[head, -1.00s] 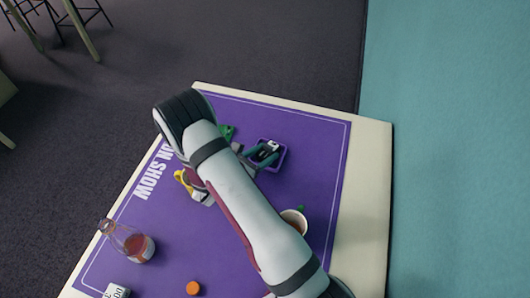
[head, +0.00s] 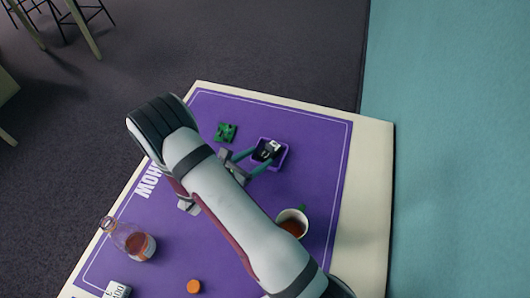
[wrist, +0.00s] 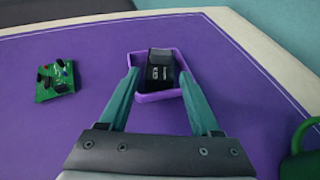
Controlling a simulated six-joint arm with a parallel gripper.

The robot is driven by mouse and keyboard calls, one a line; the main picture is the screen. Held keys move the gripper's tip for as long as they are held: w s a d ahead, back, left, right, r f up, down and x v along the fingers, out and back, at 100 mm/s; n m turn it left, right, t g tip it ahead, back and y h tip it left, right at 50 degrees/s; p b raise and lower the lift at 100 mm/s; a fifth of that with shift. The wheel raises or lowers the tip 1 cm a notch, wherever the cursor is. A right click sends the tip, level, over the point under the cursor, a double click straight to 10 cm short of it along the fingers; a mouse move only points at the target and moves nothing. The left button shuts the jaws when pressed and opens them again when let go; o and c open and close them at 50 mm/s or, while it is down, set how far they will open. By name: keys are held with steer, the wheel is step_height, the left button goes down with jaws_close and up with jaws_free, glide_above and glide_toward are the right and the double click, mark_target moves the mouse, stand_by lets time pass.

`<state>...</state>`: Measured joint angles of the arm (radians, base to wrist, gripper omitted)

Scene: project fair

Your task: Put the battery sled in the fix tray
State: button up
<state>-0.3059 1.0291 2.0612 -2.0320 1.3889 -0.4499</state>
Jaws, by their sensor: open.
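The battery sled, a black block with pale markings (wrist: 160,76), is inside the walls of the small purple tray (wrist: 158,97), which I take as the fix tray. In the head view the sled (head: 271,147) shows black and white within the tray (head: 283,162). I cannot tell whether it lies flat on the tray floor. My gripper (wrist: 158,74) is open, with one green finger on each side of the sled and the tip ends at the tray. In the head view my gripper (head: 266,158) reaches the tray from the left.
A green circuit board (head: 226,132) lies left of the tray. A white cup (head: 293,222) with dark drink and green handle stands nearer. A bottle (head: 133,241), an orange cap (head: 194,286) and a white numbered block (head: 117,289) are at the near left. The far mat is clear.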

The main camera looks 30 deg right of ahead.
step_height(320, 180, up, 6)
steer(key=r, duration=0.1)
steer(key=s+d+r+m+g+y, duration=0.25)
steer(key=s+r+m+g, duration=0.55)
steer(key=s+m, duration=0.6)
steer(key=s+a+r+m+t+y, duration=0.1)
steer(key=s+a+r+m+y, duration=0.1)
steer(key=s+a+m+y, duration=0.3)
steer(key=s+a+r+m+t+y, duration=0.1)
steer(key=s+a+r+m+y, duration=0.1)
steer(key=s+a+m+y, duration=0.4)
steer(key=a+m+y, duration=0.1)
steer(key=a+m, duration=0.2)
steer(key=a, duration=0.1)
steer(key=shift+s+a+r, duration=0.15)
steer(key=shift+s+a, duration=0.05)
steer(key=shift+a, duration=0.15)
